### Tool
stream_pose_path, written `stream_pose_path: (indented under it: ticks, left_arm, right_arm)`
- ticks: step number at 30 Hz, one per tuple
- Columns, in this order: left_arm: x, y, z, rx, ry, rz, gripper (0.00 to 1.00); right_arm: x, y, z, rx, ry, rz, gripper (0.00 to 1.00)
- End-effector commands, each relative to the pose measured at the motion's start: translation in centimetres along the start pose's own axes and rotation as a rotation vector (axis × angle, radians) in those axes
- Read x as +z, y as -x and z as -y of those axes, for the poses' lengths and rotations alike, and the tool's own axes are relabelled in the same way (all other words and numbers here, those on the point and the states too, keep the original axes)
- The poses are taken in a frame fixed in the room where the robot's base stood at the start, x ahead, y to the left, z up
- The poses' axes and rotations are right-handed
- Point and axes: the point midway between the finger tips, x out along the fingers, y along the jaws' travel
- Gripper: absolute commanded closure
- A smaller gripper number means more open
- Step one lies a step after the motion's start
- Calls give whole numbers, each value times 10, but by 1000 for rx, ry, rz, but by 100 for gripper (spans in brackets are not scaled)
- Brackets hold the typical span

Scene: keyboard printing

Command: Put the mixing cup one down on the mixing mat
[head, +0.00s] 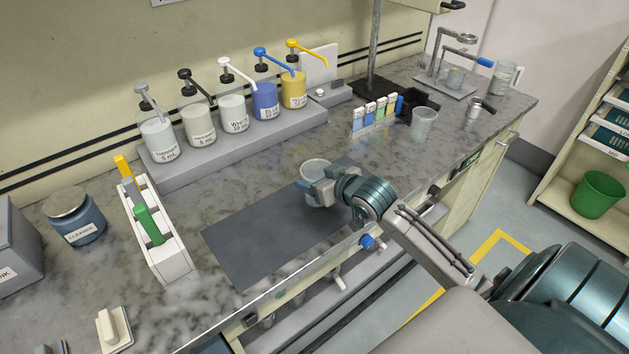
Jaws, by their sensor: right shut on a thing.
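The mixing cup (314,168) is a clear, pale cup above the right part of the dark grey mixing mat (255,240). My right gripper (314,189) is shut on the cup from the front right, and its fingers hide part of the cup's wall. The cup looks upright. I cannot tell whether its base touches the mat, since the gripper hides it. The left part of the mat is bare. My left gripper is not in view.
Several pump bottles (233,113) stand on a grey riser behind the mat. A white rack (162,250) with a yellow and a green tool stands to its left. A second clear cup (424,125) stands to the right, near a row of small coloured bottles (375,113).

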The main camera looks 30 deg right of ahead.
Motion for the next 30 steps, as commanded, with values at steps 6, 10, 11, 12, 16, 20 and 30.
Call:
stream_pose_path:
  ticks: [6, 10, 11, 12, 16, 20, 30]
  left_arm:
    - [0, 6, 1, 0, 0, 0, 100]
    - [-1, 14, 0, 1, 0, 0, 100]
    - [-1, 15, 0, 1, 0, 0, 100]
    - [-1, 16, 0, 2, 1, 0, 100]
    - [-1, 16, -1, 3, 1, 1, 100]
    - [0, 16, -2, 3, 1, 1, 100]
    - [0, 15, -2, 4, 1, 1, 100]
  right_arm:
    - [-3, -18, -5, 0, -1, 3, 53]
    - [14, -24, -4, 0, -3, 4, 53]
    - [18, -26, -5, 1, -2, 5, 53]
    - [22, -28, -5, 1, -1, 4, 53]
    - [28, -30, -5, 1, 1, 0, 53]
    - [28, -30, -5, 1, 2, 0, 53]
    - [30, -31, -5, 1, 1, 1, 6]
